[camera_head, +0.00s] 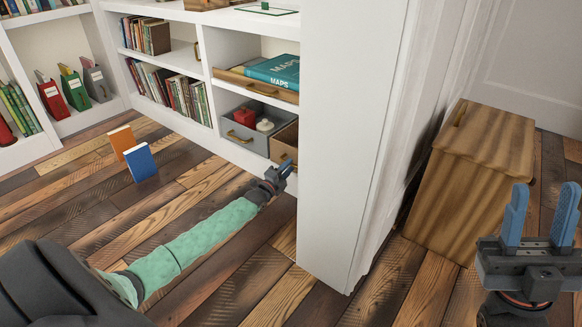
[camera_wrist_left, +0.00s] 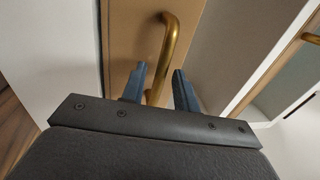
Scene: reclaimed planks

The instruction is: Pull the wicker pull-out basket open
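The pull-out basket (camera_head: 288,138) is a brown, open-topped box in the low shelf compartment, at its right end beside the white end panel. Its tan front (camera_wrist_left: 133,38) with a curved brass handle (camera_wrist_left: 169,50) fills the upper middle of the left wrist view. My right gripper (camera_head: 540,220) is open and empty at the right.
A grey drawer (camera_head: 240,134) holding a red item stands left of the basket. Above are a wooden tray (camera_head: 246,84) and a teal book (camera_head: 275,70). The white end panel (camera_head: 345,130) and a wooden box (camera_head: 465,180) are to the right. Orange and blue books (camera_head: 141,163) stand on the floor.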

